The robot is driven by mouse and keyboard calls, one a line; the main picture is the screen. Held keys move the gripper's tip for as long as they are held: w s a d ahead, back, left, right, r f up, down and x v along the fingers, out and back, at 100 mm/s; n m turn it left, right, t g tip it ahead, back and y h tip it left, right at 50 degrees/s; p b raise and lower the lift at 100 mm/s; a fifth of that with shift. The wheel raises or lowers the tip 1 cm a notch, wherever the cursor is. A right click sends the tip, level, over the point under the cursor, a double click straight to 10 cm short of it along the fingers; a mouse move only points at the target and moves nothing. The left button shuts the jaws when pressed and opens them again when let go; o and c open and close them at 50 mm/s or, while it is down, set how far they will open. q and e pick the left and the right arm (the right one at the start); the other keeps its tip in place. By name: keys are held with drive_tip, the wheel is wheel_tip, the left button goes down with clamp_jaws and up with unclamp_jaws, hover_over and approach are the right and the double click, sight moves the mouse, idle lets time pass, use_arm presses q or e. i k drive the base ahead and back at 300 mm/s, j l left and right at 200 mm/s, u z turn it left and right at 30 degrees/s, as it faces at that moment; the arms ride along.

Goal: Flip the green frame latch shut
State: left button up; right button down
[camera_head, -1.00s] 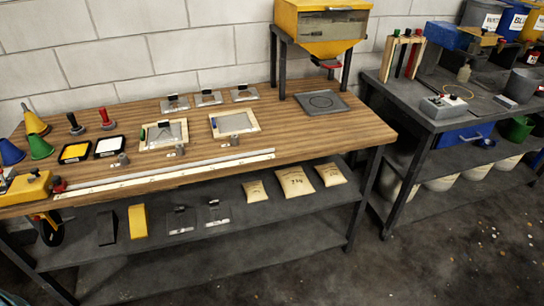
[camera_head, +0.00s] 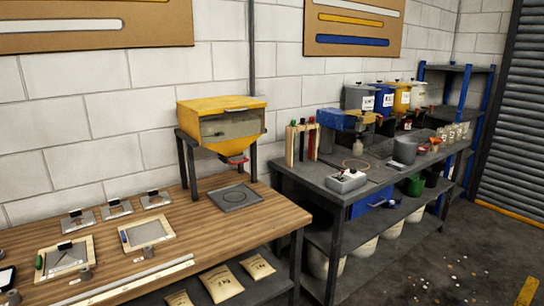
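A light wooden frame (camera_head: 64,270) with a grey panel lies on the wooden bench at the lower left. A small green piece (camera_head: 39,262), likely the green latch, is on its left side. It is too small to tell whether it is open or shut. A second wooden frame (camera_head: 147,246) to the right has a blue piece (camera_head: 124,238) on its left side. Neither of my grippers is in view.
A yellow hopper (camera_head: 218,122) stands on dark legs above a grey tray (camera_head: 235,198). A white rail (camera_head: 130,284) runs along the bench front. A grey bench (camera_head: 335,205) with a control box (camera_head: 346,180) stands to the right.

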sight(39, 261)
drive_tip(key=j+u, duration=0.65)
drive_tip(key=u, duration=0.15)
drive_tip(key=i+j+u, duration=0.1)
drive_tip(key=j+u, duration=0.35)
drive_tip(key=l, duration=0.1)
